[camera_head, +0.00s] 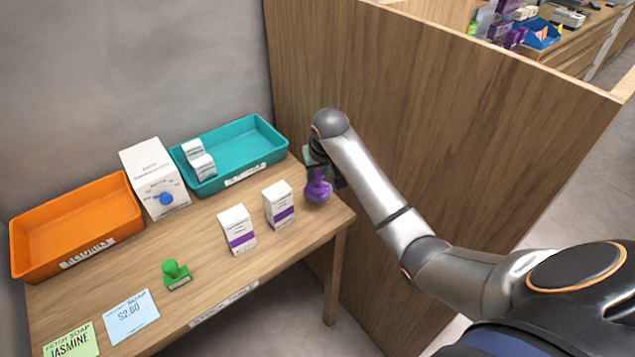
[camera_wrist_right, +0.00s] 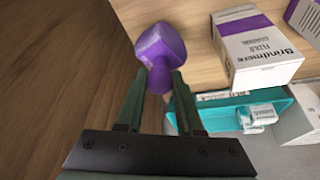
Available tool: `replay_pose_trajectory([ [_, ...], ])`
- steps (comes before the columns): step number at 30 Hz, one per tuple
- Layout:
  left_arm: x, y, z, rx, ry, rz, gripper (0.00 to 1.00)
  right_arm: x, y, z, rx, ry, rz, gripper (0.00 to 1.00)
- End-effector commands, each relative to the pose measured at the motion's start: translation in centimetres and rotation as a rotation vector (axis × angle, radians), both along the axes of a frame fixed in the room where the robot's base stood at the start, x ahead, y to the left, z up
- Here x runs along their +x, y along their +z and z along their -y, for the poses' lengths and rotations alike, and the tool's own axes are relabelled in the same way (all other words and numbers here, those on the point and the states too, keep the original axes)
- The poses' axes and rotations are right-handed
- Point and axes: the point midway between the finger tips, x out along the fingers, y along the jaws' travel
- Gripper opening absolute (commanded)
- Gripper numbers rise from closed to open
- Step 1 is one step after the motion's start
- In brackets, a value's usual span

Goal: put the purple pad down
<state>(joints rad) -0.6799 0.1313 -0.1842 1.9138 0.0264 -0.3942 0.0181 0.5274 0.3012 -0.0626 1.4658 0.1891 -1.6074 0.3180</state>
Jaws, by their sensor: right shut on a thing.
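The purple pad (camera_head: 318,190), a stamp-like block with a narrower neck, is at the right end of the wooden table (camera_head: 218,285), near the wooden partition. My right gripper (camera_head: 323,174) is shut on its neck; the wrist view shows the two green fingers (camera_wrist_right: 157,82) on either side of the purple pad (camera_wrist_right: 160,47). The pad's wide end points away from the fingers. I cannot tell whether it touches the tabletop. My left gripper is not in view.
Two white boxes with purple bands (camera_head: 238,230) (camera_head: 279,205) stand left of the pad. A green stamp (camera_head: 175,272), an orange tray (camera_head: 75,222), a teal tray (camera_head: 262,128) and a white dial box (camera_head: 150,172) are farther left. The wooden partition (camera_head: 440,150) stands close on the right.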

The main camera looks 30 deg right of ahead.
Motion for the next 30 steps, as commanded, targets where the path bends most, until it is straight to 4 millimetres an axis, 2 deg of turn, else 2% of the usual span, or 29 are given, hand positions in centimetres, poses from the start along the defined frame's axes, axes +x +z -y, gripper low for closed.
replay_pose_trajectory([
  [3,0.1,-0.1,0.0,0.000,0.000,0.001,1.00,0.6,-0.7,0.3,0.000,0.000,0.000,0.00],
  [9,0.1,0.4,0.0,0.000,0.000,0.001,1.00,0.5,-3.4,0.2,0.000,0.001,-0.001,0.00],
  [22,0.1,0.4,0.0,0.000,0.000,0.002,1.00,0.5,-4.1,0.2,0.001,0.001,0.000,0.00],
  [23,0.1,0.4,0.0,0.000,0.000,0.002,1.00,0.5,-4.0,0.2,0.000,0.001,0.001,0.39],
  [30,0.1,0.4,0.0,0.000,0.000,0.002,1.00,0.5,-4.0,0.2,0.001,0.001,0.000,0.66],
])
